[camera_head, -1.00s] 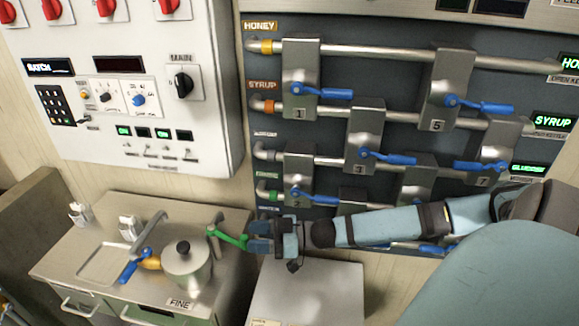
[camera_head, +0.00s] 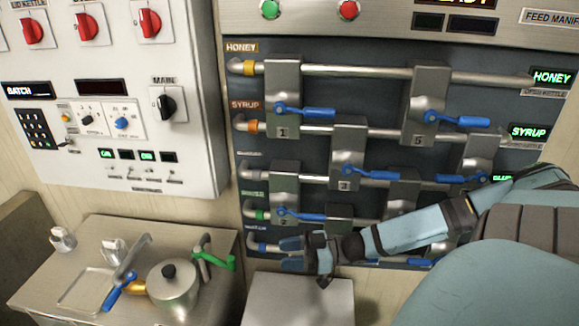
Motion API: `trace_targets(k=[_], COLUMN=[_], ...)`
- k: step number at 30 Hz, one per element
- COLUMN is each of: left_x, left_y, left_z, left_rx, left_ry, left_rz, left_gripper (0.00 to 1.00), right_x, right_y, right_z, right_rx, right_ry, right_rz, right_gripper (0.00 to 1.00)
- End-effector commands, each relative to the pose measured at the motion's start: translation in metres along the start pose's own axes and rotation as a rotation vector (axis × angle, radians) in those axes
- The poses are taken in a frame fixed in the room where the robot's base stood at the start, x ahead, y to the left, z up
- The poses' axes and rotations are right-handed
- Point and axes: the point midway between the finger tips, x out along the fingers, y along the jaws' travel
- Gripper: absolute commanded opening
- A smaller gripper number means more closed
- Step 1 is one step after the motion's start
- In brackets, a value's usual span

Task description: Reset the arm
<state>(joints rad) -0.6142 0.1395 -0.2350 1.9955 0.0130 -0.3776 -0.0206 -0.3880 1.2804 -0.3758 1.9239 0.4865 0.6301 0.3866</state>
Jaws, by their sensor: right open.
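My right arm (camera_head: 425,229) comes in from the right, its forearm across the lower part of the pipe panel. My right gripper (camera_head: 290,254) is open and empty, in front of the lowest pipe at the panel's lower left. A green-handled valve (camera_head: 216,258) on the counter stands to the left of the fingers, apart from them. My left gripper is not in view.
A lidded steel pot (camera_head: 173,289) and a blue-handled valve (camera_head: 119,288) stand on the counter (camera_head: 85,235) at lower left. The pipe panel (camera_head: 385,90) carries several blue levers. A grey box top (camera_head: 298,300) lies below my gripper.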

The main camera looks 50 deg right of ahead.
Motion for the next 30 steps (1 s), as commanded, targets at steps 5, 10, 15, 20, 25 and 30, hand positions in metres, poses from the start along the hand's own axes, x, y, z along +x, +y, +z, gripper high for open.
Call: trace_targets(k=[5,10,15,20,25,30], left_x=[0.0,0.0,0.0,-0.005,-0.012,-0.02], left_y=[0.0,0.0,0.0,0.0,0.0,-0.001], left_z=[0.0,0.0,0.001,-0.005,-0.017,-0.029], left_rx=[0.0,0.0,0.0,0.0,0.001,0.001], left_ry=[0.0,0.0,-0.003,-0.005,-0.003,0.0], left_rz=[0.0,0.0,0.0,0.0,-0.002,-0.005], left_gripper=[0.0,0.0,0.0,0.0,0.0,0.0], right_x=[0.0,0.0,0.001,0.011,0.03,0.05], right_y=[0.0,0.0,-0.003,-0.025,-0.067,-0.11], right_z=[0.0,0.0,0.003,0.023,0.058,0.086], right_rx=[0.0,0.0,0.002,0.011,0.023,0.043], right_ry=[0.0,0.0,-0.002,-0.026,-0.099,-0.2], right_rz=[0.0,0.0,0.006,0.06,0.169,0.28], right_gripper=[0.48,0.48,0.48,0.48,0.48,0.48])
